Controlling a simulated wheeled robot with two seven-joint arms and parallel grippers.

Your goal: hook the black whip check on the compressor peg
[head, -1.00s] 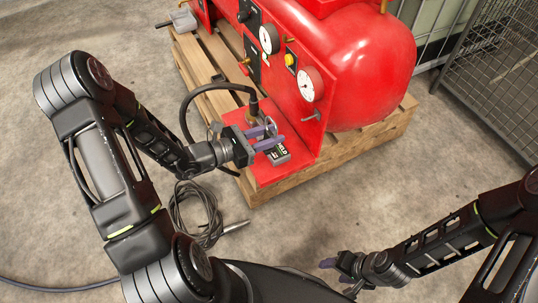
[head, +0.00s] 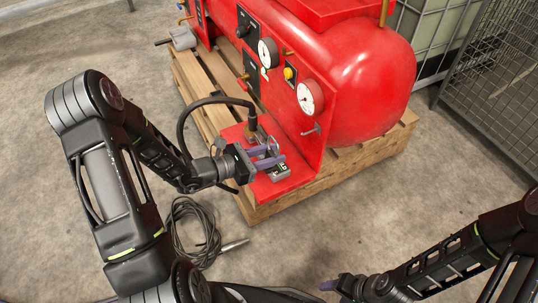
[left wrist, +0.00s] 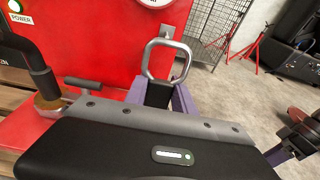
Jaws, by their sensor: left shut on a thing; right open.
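My left gripper (head: 270,160) is shut on the black whip check (left wrist: 156,95), held over the red shelf of the compressor (head: 345,70). In the left wrist view its black strap sits between the purple fingers, and a grey metal loop (left wrist: 150,62) stands upright from it. The grey compressor peg (head: 314,130) sticks out of the red panel under the lower gauge, to the right of and above my left gripper. In the left wrist view a small grey piece shows at the loop's top; I cannot tell whether they touch. My right gripper (head: 336,286) is open and empty, low over the floor.
A black hose (head: 187,112) arches from the brass fitting (head: 250,133) behind my left gripper. The compressor stands on a wooden pallet (head: 350,163). A coiled grey cable (head: 196,235) lies on the floor. A wire mesh cage (head: 490,70) stands at the right. The middle floor is clear.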

